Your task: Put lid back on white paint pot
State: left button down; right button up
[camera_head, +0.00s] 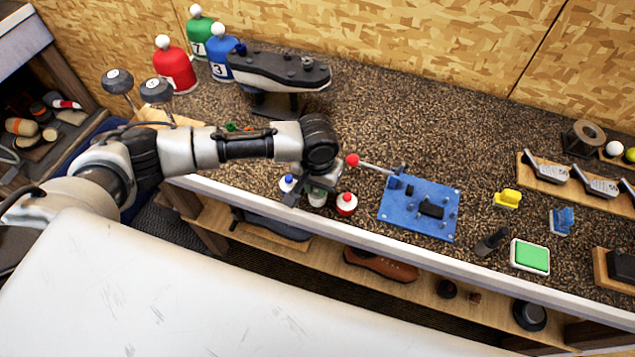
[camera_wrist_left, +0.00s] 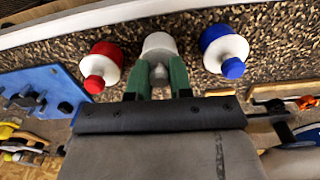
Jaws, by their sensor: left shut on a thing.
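A small white paint pot (camera_head: 317,199) stands near the front edge of the bench, between a blue-lidded pot (camera_head: 287,184) and a red-lidded pot (camera_head: 346,203). My left gripper (camera_head: 316,183) is directly above the white pot. In the left wrist view, the green fingers of the gripper (camera_wrist_left: 159,76) are shut on the narrow knob of a white lid (camera_wrist_left: 159,70). White pot and lid look alike, and I cannot tell whether the lid is seated or just above the rim. The red pot (camera_wrist_left: 101,66) and blue pot (camera_wrist_left: 224,51) stand on either side, apart from the fingers.
A blue board (camera_head: 420,225) with a red-ended lever (camera_head: 353,160) lies right of the pots. A yellow piece (camera_head: 507,199) and a green pad (camera_head: 530,257) lie further right. The bench's front edge is close.

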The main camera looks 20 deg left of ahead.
dwell(0.3)
pick_arm(q)
jog(key=shift+c, duration=2.3)
grip_release()
jog(key=shift+r, duration=0.1)
notch_tip(320, 180, up, 5)
jog(key=p, duration=0.5)
jog(key=shift+p, duration=0.3)
jog(key=shift+r, duration=0.9)
grip_shut()
jog(key=shift+f, duration=0.25)
